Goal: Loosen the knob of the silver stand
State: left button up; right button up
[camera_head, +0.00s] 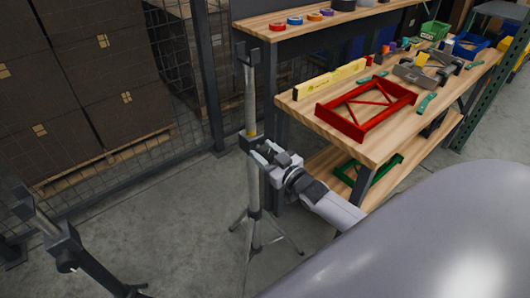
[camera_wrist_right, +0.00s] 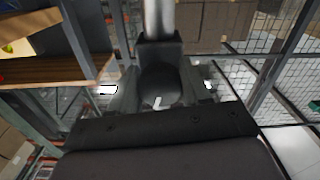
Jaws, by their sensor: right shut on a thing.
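The silver stand (camera_head: 254,185) stands upright on its tripod legs on the concrete floor in the head view, with a dark forked top (camera_head: 248,55) and a dark collar partway up. My right gripper (camera_head: 264,153) is at the collar, coming from the right. In the right wrist view, the dark rounded knob (camera_wrist_right: 160,85) sits below the silver tube (camera_wrist_right: 159,20), between the two fingers of my right gripper (camera_wrist_right: 158,92), which are shut on it. In the head view the gripper hides most of the knob. My left gripper is not in view.
A black stand (camera_head: 90,272) leans into view at lower left. A wooden workbench (camera_head: 380,150) with a red frame (camera_head: 368,108) and a yellow level (camera_head: 330,78) is close on the right. A mesh fence (camera_head: 185,85) and stacked boxes (camera_head: 95,85) are behind.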

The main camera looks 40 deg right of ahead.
aim_at(268, 156)
jog(key=shift+f, duration=0.25)
jog(key=o, duration=0.8)
jog(key=shift+o, duration=1.1)
jog(key=shift+r, duration=0.1)
jog(key=shift+s+d, duration=0.15)
jog(key=shift+s, duration=1.65)
jog(key=shift+s+d, duration=0.1)
jog(key=shift+s, duration=1.7)
jog(key=s+a+f+g, duration=0.3)
jog(key=s+a+f, duration=0.2)
jog(key=s+a, duration=0.2)
jog(key=s+a+f+g+y, duration=0.1)
jog(key=s+a+f+g, duration=0.3)
jog(key=s+a, duration=0.4)
jog(key=s+f, duration=0.1)
jog(key=s, duration=0.2)
jog(key=shift+s+g, duration=0.25)
jog(key=shift+g, duration=0.05)
